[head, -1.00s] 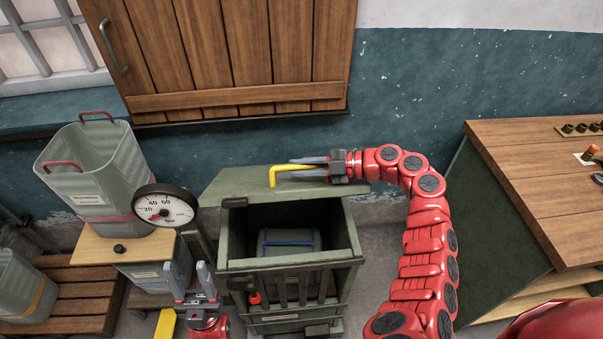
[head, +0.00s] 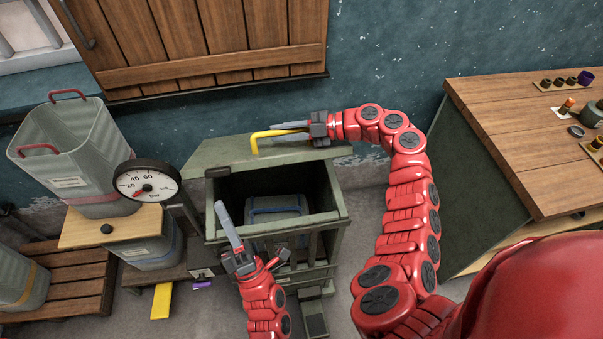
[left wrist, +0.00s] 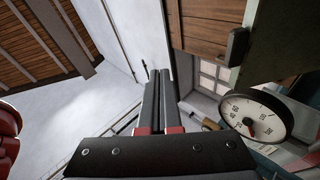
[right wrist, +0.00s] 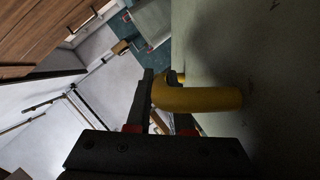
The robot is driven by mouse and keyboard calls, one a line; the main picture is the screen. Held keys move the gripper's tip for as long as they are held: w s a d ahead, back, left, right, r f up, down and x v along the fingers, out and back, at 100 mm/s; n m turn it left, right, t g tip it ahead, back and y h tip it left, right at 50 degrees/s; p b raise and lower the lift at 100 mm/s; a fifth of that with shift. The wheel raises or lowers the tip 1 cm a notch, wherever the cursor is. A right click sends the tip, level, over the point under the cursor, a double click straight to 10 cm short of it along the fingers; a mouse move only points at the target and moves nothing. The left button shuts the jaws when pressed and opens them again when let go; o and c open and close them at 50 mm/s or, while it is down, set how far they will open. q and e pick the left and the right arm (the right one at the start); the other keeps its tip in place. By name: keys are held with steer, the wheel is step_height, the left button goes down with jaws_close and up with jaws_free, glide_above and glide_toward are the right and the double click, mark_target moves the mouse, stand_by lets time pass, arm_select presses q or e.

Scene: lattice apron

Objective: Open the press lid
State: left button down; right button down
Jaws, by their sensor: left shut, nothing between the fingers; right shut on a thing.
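The green press (head: 222,226) stands in the middle of the head view, its top open and a grey container with a blue band (head: 277,208) inside. Its lid (head: 222,153) is swung up at the back. A yellow bent handle (head: 262,136) sits on the lid; it also shows close up in the right wrist view (right wrist: 205,98). My right gripper (head: 290,132) is shut on the yellow handle. My left gripper (head: 229,226) is shut and empty, raised in front of the press; its closed fingers show in the left wrist view (left wrist: 158,105).
A wooden pallet (head: 75,280) is at the lower left. A wooden workbench (head: 520,150) with small items is on the right.

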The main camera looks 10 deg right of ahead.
arm_select(q)
steer(key=s+d+f+n+g+h, duration=0.1)
steer(key=d+f+n+g+h, duration=0.2)
steer(key=d+f+n+h, duration=0.45)
steer(key=s+d+f+n+g+h, duration=0.1)
steer(key=d+f+n+g+h, duration=0.3)
steer(key=d, duration=0.6)
arm_select(e)
steer(key=shift+w, duration=0.1)
arm_select(q)
steer(key=w+r+y, duration=0.1)
steer(key=w+r, duration=0.1)
steer(key=w, duration=0.4)
steer(key=w+r+t+y, duration=0.1)
steer(key=w+r, duration=0.2)
steer(key=w, duration=0.3)
steer(key=shift+w+d+r+n, duration=0.2)
steer(key=shift+r+n, duration=0.05)
steer(key=shift+n, duration=0.1)
